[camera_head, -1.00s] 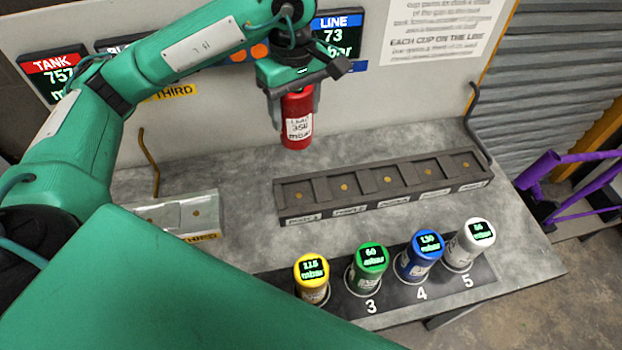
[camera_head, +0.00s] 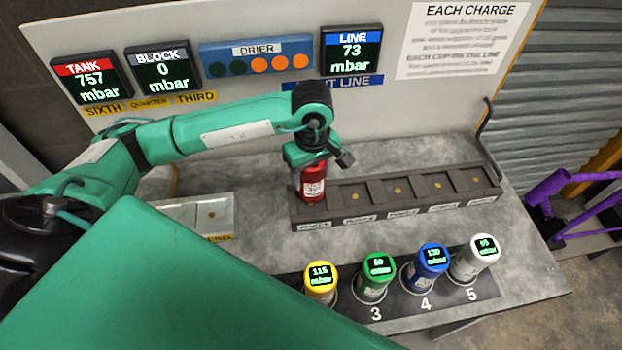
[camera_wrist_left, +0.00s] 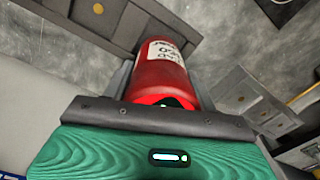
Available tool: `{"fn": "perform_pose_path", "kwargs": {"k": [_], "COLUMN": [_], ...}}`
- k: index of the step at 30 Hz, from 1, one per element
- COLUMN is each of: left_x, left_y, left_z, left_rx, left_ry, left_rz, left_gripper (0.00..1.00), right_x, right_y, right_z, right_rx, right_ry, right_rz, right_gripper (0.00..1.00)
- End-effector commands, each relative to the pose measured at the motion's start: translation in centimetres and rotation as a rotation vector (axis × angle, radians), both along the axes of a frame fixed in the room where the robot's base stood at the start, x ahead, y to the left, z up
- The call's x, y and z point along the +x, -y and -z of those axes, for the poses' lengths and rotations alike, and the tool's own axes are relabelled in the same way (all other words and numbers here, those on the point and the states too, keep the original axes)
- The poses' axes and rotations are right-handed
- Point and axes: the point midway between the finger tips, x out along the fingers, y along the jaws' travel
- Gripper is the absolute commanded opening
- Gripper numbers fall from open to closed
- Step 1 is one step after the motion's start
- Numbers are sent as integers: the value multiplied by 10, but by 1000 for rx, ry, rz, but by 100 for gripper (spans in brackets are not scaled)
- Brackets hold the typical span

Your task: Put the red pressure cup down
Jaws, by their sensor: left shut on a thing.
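The red pressure cup (camera_head: 313,183) is upright in my left gripper (camera_head: 312,178), at the leftmost bay of the dark slotted rack (camera_head: 420,207). Its lower end is at or in that bay; I cannot tell whether it touches the bottom. My left gripper is shut on the cup. In the left wrist view the red cup (camera_wrist_left: 163,78) shows its white label, with the rack (camera_wrist_left: 78,12) beyond it. My right gripper is not in view.
Yellow (camera_head: 320,275), green (camera_head: 377,268), blue (camera_head: 430,258) and white (camera_head: 482,248) cups stand in a numbered front holder. A clear tray (camera_head: 190,217) lies left of the rack. Display screens (camera_head: 350,50) hang on the back panel. Grey bench surface is free behind the rack.

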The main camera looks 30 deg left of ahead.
Motion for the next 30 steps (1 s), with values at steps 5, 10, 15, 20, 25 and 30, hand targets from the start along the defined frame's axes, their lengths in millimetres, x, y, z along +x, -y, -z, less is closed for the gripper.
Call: {"fn": "perform_pose_path", "kwargs": {"k": [5, 10, 15, 20, 25, 30], "left_x": [0, 0, 1, 1, 0, 0], "left_y": [0, 0, 0, 0, 0, 0], "left_z": [12, 34, 38, 40, 42, 42], "left_rx": [0, 0, -1, 0, 1, 1], "left_ry": [0, -1, 3, 2, 1, 1], "left_rz": [-1, -2, 0, 0, 0, 0], "left_gripper": [6, 6, 6, 6, 70, 80], "right_x": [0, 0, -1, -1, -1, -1], "right_y": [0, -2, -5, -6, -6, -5], "right_z": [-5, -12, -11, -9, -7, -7], "right_rx": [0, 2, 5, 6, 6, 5], "right_ry": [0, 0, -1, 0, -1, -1], "right_rz": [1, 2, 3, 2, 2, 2], "right_gripper": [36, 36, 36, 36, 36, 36]}}
